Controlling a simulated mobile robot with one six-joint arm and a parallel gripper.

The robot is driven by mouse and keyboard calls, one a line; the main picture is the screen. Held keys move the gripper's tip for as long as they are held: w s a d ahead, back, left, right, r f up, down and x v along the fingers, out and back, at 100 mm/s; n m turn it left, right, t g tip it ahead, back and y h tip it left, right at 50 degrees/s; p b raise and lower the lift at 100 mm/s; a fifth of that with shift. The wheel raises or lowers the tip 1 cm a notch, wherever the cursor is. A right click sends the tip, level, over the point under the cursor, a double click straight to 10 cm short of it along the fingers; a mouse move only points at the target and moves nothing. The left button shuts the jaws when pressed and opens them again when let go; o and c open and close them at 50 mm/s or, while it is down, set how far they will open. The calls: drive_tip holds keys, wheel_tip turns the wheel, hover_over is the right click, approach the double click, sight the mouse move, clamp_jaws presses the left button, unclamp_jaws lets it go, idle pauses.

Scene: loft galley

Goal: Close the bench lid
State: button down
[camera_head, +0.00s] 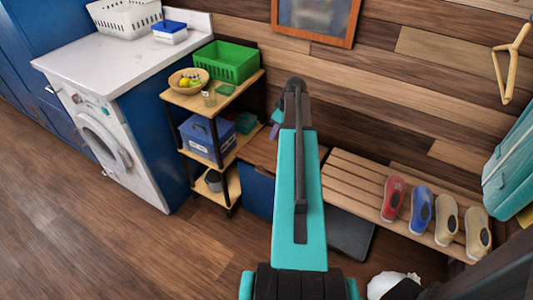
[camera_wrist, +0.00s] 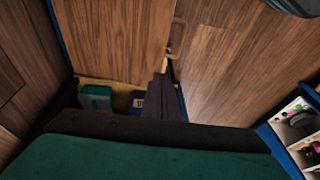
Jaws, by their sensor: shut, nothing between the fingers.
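The bench's blue box (camera_head: 259,190) stands left of my teal arm in the head view, between the shelf stand and the slatted seat. A brown wooden panel, apparently its lid (camera_head: 268,152), shows above the box. My arm covers its right part, so I cannot tell how far the lid stands open. In the wrist view two broad wooden surfaces (camera_wrist: 240,65) fill the picture, with a pale handle (camera_wrist: 178,40) near their seam. My gripper (camera_wrist: 165,88) appears as dark, shut fingers near this seam, holding nothing. Contact is unclear. The gripper is largely hidden in the head view.
The shelf stand (camera_head: 219,101) with a green basket (camera_head: 223,61) is close on the left. Several shoes (camera_head: 420,208) sit on the slatted seat (camera_head: 349,182) at right. A dark flat mat or tray (camera_head: 350,235) lies below. Floor (camera_head: 110,235) at left is clear.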

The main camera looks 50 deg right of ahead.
drive_tip(key=p, duration=0.2)
hover_over(266, 164)
wheel_tip(266, 164, down, 12)
drive_tip(key=shift+a+f, duration=0.1)
drive_tip(key=shift+f, duration=0.6)
drive_tip(key=shift+s, duration=0.1)
